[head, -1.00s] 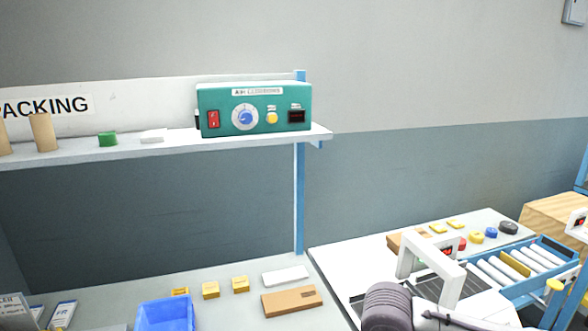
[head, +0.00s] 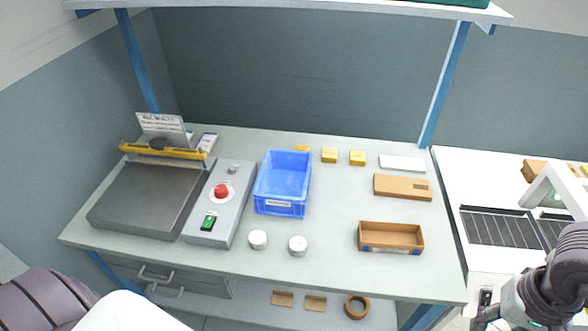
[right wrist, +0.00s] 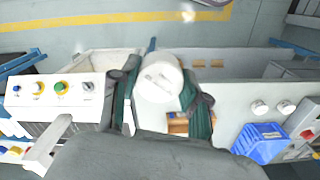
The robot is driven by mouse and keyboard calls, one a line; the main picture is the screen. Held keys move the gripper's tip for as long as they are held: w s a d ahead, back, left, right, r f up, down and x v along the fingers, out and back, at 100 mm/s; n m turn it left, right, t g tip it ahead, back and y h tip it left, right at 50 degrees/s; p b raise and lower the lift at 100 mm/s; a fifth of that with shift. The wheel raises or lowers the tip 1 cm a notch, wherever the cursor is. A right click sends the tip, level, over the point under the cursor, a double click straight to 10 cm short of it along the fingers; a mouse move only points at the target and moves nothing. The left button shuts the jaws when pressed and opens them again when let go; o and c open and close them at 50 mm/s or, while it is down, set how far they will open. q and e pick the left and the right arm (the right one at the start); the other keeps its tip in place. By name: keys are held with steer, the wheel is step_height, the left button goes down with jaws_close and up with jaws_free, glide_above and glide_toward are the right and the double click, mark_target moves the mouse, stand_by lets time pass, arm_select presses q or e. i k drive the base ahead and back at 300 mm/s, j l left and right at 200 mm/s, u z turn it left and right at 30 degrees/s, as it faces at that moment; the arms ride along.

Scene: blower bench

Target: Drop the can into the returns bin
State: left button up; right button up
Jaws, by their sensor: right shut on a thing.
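A white can (right wrist: 158,78) with a pale round top sits between the dark fingers of my right gripper (right wrist: 162,92) in the right wrist view. The gripper is shut on it. In the head view only part of my right arm shows at the lower right; the can is not visible there. A blue bin (head: 284,204) with a small front label stands on the bench; it also shows at the lower right of the right wrist view (right wrist: 262,142). I cannot tell whether it is the returns bin. My left gripper is out of view.
Two white round pieces (head: 258,239) (head: 298,245) stand near the bench front. A cardboard tray (head: 391,237) is to their right, a grey control box (head: 219,207) to the left. A pale open-topped shape (right wrist: 112,60) lies beyond the can in the wrist view.

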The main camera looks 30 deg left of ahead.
mark_target(289, 192)
steer(key=i+j+u, duration=0.15)
steer(key=i, duration=0.2)
steer(key=i+u, duration=0.2)
steer(key=i, duration=0.15)
steer(key=u, duration=1.5)
